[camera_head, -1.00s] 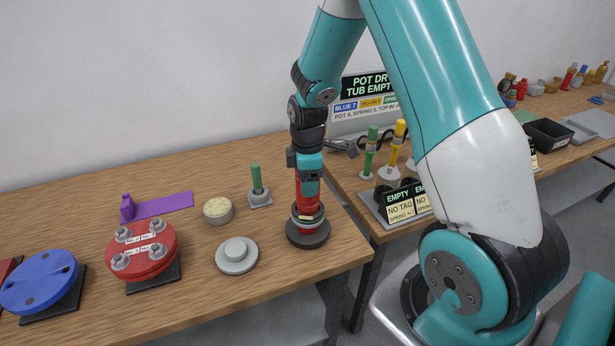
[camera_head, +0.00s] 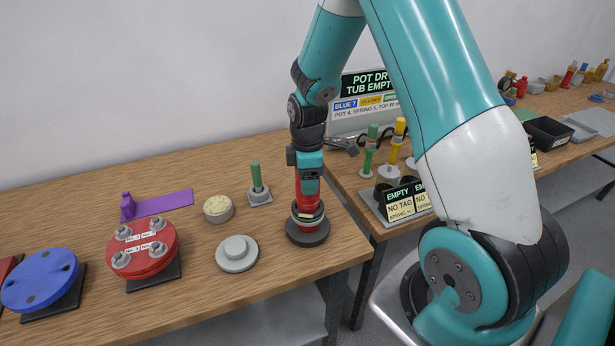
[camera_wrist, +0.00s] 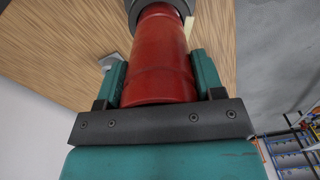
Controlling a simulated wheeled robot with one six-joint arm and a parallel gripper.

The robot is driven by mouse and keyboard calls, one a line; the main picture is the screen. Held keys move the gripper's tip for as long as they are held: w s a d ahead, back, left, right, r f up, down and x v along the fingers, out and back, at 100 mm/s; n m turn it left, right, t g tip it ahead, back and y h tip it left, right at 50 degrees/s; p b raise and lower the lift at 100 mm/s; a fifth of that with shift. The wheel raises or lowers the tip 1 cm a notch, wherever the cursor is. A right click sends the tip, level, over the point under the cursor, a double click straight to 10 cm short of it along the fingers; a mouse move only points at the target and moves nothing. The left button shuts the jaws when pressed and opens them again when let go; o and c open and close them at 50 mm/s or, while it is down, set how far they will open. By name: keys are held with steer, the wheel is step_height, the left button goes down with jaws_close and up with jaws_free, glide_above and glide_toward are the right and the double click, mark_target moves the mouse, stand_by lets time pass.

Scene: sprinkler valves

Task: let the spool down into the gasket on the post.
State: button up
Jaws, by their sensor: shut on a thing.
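A red spool (camera_head: 308,198) stands upright below my gripper (camera_head: 308,174), at the right end of the near bench. My gripper is shut on its upper part. In the wrist view the red spool (camera_wrist: 158,60) fills the gap between the two teal fingers of my gripper (camera_wrist: 160,82). The spool's lower end is at a grey ring, the gasket (camera_head: 294,217), above a round dark base (camera_head: 308,236). A small pale tag shows at the ring. The post itself is hidden, and I cannot tell how deep the spool sits in the gasket.
A grey disc with a knob (camera_head: 236,253), a cream-filled tub (camera_head: 217,208) and a green peg on a grey base (camera_head: 258,185) stand left of the spool. A red flange (camera_head: 143,250) and a blue disc (camera_head: 40,281) are farther left. The bench edge is close on the right.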

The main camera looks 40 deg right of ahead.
steer(key=shift+f+b, duration=0.75)
steer(key=shift+f, duration=0.3)
steer(key=o, duration=1.4)
steer(key=shift+c, duration=0.2)
step_height(320, 180, up, 8)
steer(key=p, duration=0.6)
